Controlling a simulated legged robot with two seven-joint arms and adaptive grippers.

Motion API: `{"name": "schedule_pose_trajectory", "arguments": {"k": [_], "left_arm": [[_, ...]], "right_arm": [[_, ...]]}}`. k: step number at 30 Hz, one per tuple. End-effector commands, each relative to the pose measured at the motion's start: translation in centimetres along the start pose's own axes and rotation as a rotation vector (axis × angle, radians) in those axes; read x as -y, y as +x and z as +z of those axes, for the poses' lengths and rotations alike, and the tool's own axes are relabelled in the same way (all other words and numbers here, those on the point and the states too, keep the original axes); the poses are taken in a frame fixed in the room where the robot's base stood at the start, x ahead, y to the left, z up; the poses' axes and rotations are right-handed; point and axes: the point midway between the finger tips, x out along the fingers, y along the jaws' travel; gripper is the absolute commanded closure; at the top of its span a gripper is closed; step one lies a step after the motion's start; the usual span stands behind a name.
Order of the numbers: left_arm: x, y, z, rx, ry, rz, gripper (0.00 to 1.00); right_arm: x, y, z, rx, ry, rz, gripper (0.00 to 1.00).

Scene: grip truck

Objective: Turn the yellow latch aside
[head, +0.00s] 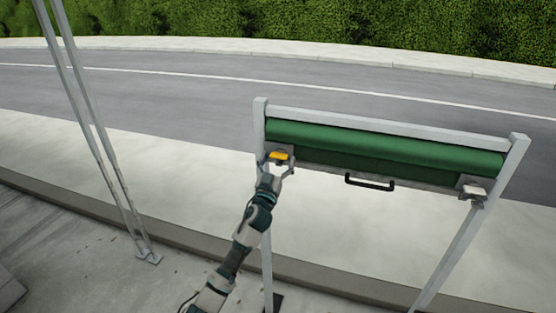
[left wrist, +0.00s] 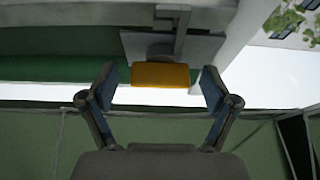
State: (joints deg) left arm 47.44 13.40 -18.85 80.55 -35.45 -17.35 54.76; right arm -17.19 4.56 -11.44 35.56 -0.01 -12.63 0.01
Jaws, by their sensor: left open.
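The yellow latch (head: 278,156) sits at the left end of a green roller (head: 390,147) held in a grey frame. In the left wrist view the yellow latch (left wrist: 160,75) lies level in front of a grey plate. My left gripper (head: 279,168) is open at the latch. In the left wrist view its two fingers (left wrist: 157,88) stand on either side of the latch, with a visible gap on each side. My right gripper is not in view.
A black handle (head: 369,182) hangs below the roller's middle. A whitish latch (head: 473,190) sits at its right end. Grey posts (head: 470,237) carry the frame. Thin metal poles (head: 100,150) stand at left. Pavement, road and hedge lie behind.

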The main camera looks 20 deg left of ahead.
Motion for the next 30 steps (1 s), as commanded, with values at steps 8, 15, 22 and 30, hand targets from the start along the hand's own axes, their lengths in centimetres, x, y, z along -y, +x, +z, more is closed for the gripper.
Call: {"name": "schedule_pose_trajectory", "arguments": {"k": [8,15,22,30], "left_arm": [[0.0,0.0,0.0,0.001,0.0,0.0,0.45],[0.0,0.0,0.1,0.001,0.001,0.0,0.73],[0.1,0.0,0.0,0.002,0.039,0.015,0.72],[0.3,0.1,-0.2,0.004,0.196,0.078,0.72]], "right_arm": [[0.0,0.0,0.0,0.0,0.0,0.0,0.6],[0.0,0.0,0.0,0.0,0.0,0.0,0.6],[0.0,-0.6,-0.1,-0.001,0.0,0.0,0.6],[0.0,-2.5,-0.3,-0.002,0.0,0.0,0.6]]}}
